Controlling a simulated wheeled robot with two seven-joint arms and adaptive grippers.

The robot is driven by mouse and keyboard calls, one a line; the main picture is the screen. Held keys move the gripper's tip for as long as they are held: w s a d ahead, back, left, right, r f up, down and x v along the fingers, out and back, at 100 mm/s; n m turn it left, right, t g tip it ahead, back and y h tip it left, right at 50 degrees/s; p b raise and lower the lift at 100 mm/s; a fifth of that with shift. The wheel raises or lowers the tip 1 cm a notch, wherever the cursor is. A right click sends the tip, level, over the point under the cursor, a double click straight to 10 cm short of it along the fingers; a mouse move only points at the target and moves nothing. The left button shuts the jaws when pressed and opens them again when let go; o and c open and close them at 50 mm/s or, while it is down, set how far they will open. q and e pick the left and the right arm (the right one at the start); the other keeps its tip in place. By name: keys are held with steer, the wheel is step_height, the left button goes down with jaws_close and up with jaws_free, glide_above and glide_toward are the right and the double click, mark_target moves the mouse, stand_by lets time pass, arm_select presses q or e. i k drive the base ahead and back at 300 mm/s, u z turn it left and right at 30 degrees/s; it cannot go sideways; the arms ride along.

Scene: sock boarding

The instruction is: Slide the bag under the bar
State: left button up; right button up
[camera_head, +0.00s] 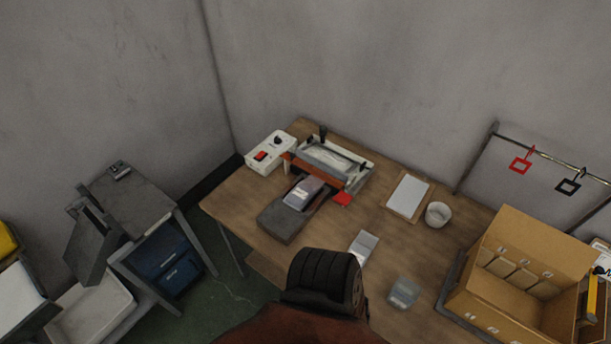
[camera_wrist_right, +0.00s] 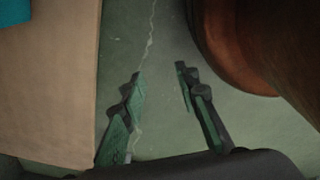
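A small clear bag with dark contents (camera_head: 303,193) lies on a dark grey block (camera_head: 283,221) in front of the sealer (camera_head: 352,165) in the head view. The bag's far end is close to the orange-brown strip (camera_head: 300,163) along the sealer's front. I cannot tell whether any of it is under the bar. My right gripper (camera_wrist_right: 160,78) is open and empty in the right wrist view, over the green floor beside the table's edge. It is not seen in the head view, so its distance from the bag is unclear. My left gripper is in no view.
A white control box (camera_head: 270,152) adjoins the sealer. Two more small packets (camera_head: 363,246) (camera_head: 404,292), a white cup (camera_head: 438,214) and a white pad (camera_head: 408,195) are on the table. An open cardboard box (camera_head: 520,290) stands right. A rail (camera_head: 550,157) with hanging frames is behind.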

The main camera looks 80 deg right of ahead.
mark_target(298, 197)
steer(key=z, duration=1.7)
steer(key=i, duration=0.05)
steer(key=u, duration=0.05)
